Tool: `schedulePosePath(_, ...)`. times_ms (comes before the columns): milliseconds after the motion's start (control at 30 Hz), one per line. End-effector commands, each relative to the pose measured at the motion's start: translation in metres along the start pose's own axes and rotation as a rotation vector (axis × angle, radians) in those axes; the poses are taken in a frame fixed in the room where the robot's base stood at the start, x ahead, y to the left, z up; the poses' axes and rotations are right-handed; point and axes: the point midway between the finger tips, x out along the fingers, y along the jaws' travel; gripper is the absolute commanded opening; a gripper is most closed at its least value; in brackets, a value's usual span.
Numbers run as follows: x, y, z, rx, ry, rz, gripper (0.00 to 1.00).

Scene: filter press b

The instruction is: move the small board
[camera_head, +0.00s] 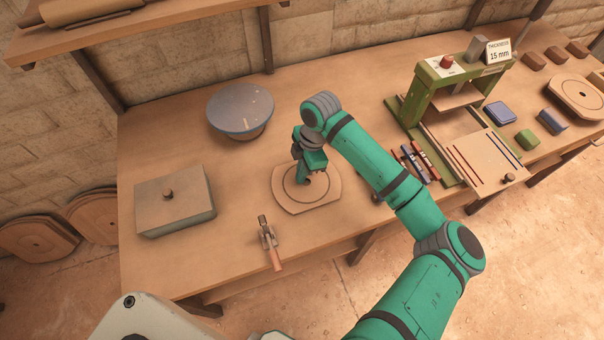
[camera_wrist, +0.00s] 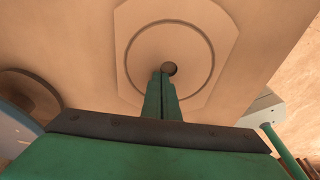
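The small board (camera_head: 308,197) is a pale flat wooden board with clipped sides and a ring groove, lying on the workbench near its middle. In the wrist view the board (camera_wrist: 198,52) shows a small dark round spot at its centre, which looks like a hole. My gripper (camera_head: 302,181) points down over the board. In the wrist view the two green fingers of my gripper (camera_wrist: 163,78) are together, their tips just beside the dark spot. Nothing shows between them. I cannot tell whether the tips touch the board.
A grey-topped round bowl or stool (camera_head: 240,110) stands behind left. A lidded box (camera_head: 175,202) is at left, and a clamp-like tool (camera_head: 269,242) lies in front. A green press (camera_head: 450,95), markers (camera_head: 416,163) and a larger board (camera_head: 578,96) are right. Bench between box and board is mostly clear.

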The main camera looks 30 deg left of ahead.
Motion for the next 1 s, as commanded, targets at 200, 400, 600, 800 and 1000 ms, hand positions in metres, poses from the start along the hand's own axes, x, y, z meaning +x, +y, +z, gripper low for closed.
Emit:
schedulePosePath(200,-0.003,-0.003,0.006,0.015,-0.015,-0.016,0.0)
schedulePosePath(400,-0.008,-0.003,0.003,0.013,-0.013,-0.015,0.0)
schedulePosePath(600,-0.013,-0.004,0.024,0.019,-0.017,-0.018,0.0)
schedulePosePath(800,-0.02,-0.004,0.064,0.019,-0.015,-0.017,0.0)
schedulePosePath(1000,-0.027,-0.004,0.099,0.017,-0.015,-0.017,0.0)
